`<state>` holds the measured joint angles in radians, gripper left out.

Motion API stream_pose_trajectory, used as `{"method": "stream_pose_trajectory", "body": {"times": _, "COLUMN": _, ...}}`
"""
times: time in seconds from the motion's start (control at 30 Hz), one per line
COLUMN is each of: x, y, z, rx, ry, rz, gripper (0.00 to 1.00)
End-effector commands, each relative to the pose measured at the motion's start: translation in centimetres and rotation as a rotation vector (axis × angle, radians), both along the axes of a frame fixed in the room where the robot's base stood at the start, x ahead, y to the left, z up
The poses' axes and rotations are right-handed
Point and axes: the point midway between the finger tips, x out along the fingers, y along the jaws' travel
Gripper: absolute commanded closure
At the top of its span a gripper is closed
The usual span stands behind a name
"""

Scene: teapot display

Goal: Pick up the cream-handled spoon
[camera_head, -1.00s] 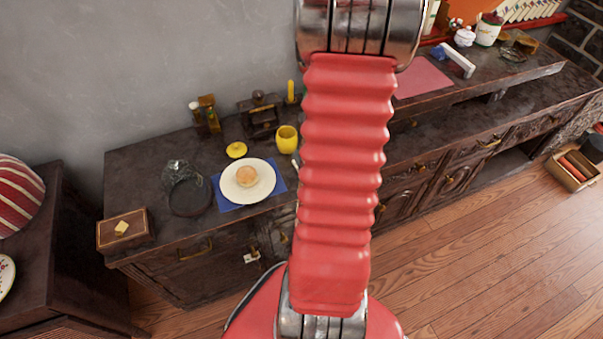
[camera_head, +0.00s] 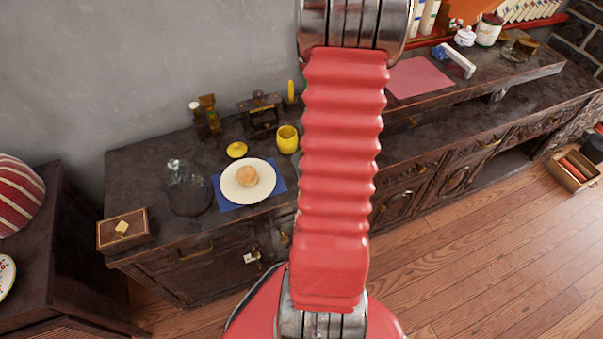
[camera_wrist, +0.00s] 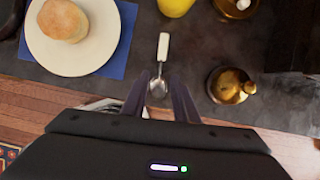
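The cream-handled spoon (camera_wrist: 163,50) lies on the dark counter in the wrist view, its pale handle pointing away from me and its metal bowl nearest me. My gripper (camera_wrist: 160,78) is open, with one dark finger on each side of the spoon's bowl. I cannot tell how high the fingertips are above the counter. In the head view my red arm hides the gripper and the spoon.
Left of the spoon, a white plate (camera_wrist: 47,45) with a bun (camera_wrist: 63,20) sits on a blue mat (camera_wrist: 122,52). A yellow cup (camera_wrist: 175,5) stands beyond the handle. A brass-coloured pot (camera_wrist: 228,86) stands to the right. A glass dome (camera_head: 187,190) is left of the plate.

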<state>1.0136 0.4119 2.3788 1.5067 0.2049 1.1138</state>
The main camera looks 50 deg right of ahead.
Motion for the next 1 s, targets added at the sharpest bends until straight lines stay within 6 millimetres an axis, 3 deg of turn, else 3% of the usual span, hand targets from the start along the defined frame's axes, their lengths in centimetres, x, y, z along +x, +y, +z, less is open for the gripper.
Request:
{"method": "stream_pose_trajectory", "body": {"times": 0.6, "x": 1.3, "y": -0.6, "z": -3.3, "rx": 0.0, "ry": 0.0, "rz": 0.0, "gripper": 0.73}}
{"method": "stream_pose_trajectory", "body": {"times": 1.0, "x": 1.4, "y": -0.7, "z": -3.6, "rx": -0.001, "ry": 0.0, "rz": 0.0, "gripper": 0.73}}
